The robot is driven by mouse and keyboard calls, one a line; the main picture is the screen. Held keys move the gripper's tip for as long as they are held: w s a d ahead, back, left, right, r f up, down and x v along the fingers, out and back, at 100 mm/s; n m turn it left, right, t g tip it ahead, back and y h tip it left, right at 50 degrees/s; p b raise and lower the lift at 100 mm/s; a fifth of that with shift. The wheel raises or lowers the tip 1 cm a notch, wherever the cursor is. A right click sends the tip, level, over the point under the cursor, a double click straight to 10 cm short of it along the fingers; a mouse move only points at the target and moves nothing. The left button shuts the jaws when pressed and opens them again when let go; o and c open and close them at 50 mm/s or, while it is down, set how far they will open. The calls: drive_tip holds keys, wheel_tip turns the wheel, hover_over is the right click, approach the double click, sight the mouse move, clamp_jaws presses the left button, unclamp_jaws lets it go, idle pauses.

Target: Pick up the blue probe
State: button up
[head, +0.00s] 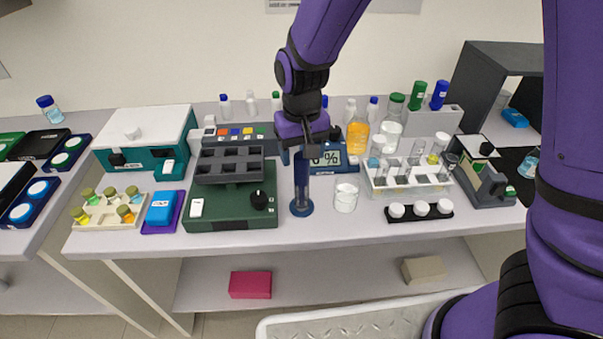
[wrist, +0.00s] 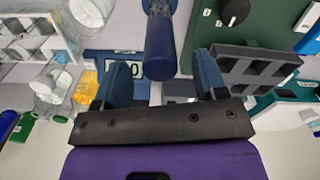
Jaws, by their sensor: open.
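The blue probe (head: 301,178) is a dark blue upright cylinder. It stands on a round blue foot (head: 301,208) near the front of the bench, right of the dark green device. My gripper (head: 308,143) is above it, pointing down, near its top end. In the wrist view the probe (wrist: 160,50) shows between the two blue fingers of my gripper (wrist: 161,66), with a gap on each side. The fingers are apart and hold nothing. Whether the fingertips are level with the probe's top is hard to tell.
A meter with a display (head: 327,158) sits just behind the probe. A glass beaker (head: 346,197) stands close on its right. The dark green device (head: 232,207) with a grey block (head: 230,165) is close on its left. A clear tube rack (head: 408,181) is farther right.

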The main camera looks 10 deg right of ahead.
sight(302, 183)
drive_tip(key=shift+w+f, duration=0.1)
drive_tip(key=shift+f, duration=1.7)
drive_tip(key=c, duration=0.9)
drive_tip(key=shift+r, duration=0.2)
